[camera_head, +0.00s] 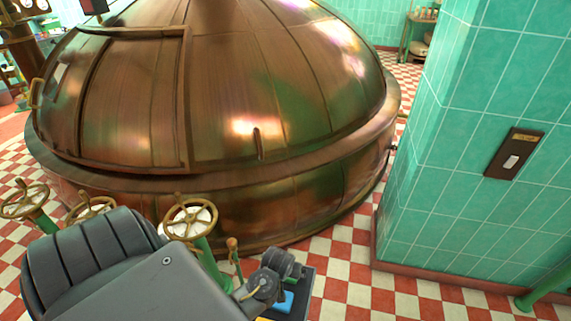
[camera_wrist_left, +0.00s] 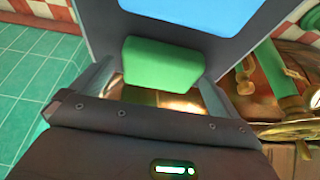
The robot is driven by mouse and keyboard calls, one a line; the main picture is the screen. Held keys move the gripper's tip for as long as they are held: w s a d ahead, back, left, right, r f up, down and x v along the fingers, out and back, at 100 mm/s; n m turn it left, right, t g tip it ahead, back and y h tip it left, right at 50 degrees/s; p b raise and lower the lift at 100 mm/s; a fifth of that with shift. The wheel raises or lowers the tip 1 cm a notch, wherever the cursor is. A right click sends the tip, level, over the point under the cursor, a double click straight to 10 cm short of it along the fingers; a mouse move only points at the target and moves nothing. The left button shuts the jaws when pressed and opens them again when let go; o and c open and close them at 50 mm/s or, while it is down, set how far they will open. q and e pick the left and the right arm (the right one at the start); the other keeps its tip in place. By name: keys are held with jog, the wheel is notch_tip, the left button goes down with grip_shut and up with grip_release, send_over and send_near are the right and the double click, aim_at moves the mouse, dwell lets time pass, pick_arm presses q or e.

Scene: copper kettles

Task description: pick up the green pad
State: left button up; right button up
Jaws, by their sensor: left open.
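The green pad (camera_wrist_left: 162,65) shows in the left wrist view as a rounded block on a dark grey panel (camera_wrist_left: 103,30). My left gripper (camera_wrist_left: 155,75) is open, with one finger on each side of the pad. Gaps show between the fingers and the pad; how far the fingertips are from the panel is hard to tell. In the head view my left arm covers the lower left, and the dark wrist parts (camera_head: 268,283) hang over the panel (camera_head: 303,292). My right gripper is in neither view.
A blue pad (camera_head: 283,302) lies on the same panel, also large in the wrist view (camera_wrist_left: 190,12). A handwheel (camera_head: 190,218) on a green post and a lever (camera_head: 232,245) stand close by. A big copper kettle (camera_head: 225,110) is behind; a tiled wall (camera_head: 475,190) is right.

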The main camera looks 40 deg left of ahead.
pick_arm(q)
jog(key=shift+c, duration=0.3)
jog(key=c, duration=0.8)
notch_tip(320, 180, up, 10)
jog(key=shift+f+p, duration=0.1)
jog(key=shift+p, duration=1.1)
jog(key=shift+c, duration=0.2)
